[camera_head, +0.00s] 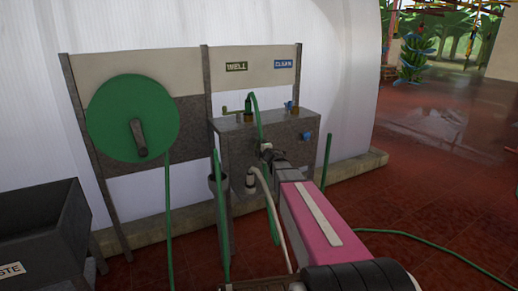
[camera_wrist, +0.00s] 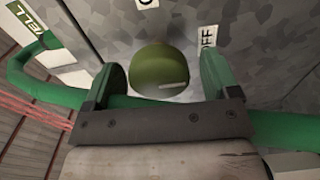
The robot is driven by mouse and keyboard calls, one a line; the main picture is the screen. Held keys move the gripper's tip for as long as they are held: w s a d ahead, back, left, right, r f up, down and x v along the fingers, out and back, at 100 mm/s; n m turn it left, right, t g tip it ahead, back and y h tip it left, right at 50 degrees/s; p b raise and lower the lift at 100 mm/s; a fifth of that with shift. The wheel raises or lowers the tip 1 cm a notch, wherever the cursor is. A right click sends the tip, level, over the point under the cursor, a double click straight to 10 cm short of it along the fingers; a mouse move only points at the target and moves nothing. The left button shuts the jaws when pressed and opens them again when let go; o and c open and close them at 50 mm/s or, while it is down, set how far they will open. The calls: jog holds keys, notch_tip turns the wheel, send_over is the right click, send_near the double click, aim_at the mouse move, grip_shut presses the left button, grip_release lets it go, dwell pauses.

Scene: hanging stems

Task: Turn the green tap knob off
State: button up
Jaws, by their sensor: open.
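The green tap knob (camera_wrist: 160,68) is round and sits on the grey speckled panel in the wrist view. A pale line shows on its lower right part. A label reading OFF (camera_wrist: 209,36) lies to its upper right, and another partly cut-off label (camera_wrist: 148,4) is above it. My gripper (camera_wrist: 163,76) is open, with one finger on each side of the knob. I cannot tell whether the fingers touch it. In the head view my gripper (camera_head: 268,151) is at the front of the grey tap box (camera_head: 232,150), and the knob cannot be made out there.
A green hose (camera_wrist: 45,90) crosses the wrist view by my gripper. In the head view, a green hose reel (camera_head: 110,110) hangs left, WELL (camera_head: 236,66) and CLEAN (camera_head: 284,64) signs are above the box, and a dark trough (camera_head: 40,215) stands left. Open floor lies right.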

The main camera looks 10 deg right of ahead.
jog(key=v, duration=1)
jog(key=shift+s, duration=0.2)
jog(key=shift+d, duration=0.1)
jog(key=s+d+f+m+g+h, duration=0.4)
jog(key=s+f+m+g+h, duration=0.65)
jog(key=m, duration=0.55)
jog(key=s+a+f+m+g+y, duration=0.2)
jog(key=s+a+f+g, duration=0.1)
jog(key=s, duration=0.5)
jog(key=s+a+f+m+g+y, duration=0.3)
jog(key=s+a+f, duration=0.1)
jog(key=s, duration=0.4)
jog(key=shift+s+f+g, duration=0.2)
jog(key=shift+f+g, duration=0.15)
jog(key=shift+f, duration=0.2)
jog(key=shift+a, duration=0.1)
